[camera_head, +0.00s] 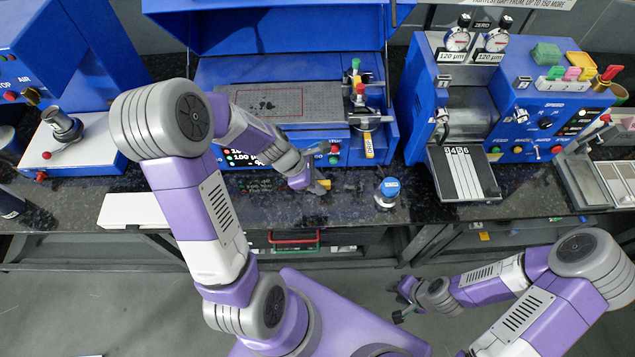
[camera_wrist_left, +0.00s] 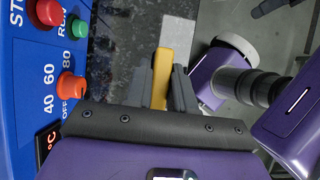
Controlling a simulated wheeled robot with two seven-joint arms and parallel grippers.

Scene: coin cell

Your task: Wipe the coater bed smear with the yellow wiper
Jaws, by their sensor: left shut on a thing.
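The coater bed (camera_head: 225,97) is a grey plate inside the open blue machine in the head view. A dark smear (camera_head: 263,105) lies on it inside a thin red outline. My left gripper (camera_head: 318,187) is in front of this machine, below and to the right of the smear, apart from the bed. It is shut on the yellow wiper (camera_head: 325,184).
The machine's raised blue lid (camera_head: 270,25) overhangs the bed. A coloured-knob fixture (camera_head: 357,95) stands at the bed's right. A blue-capped jar (camera_head: 387,192) stands right of my left gripper on the dark counter (camera_head: 345,205). A roller machine (camera_head: 465,115) stands further right.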

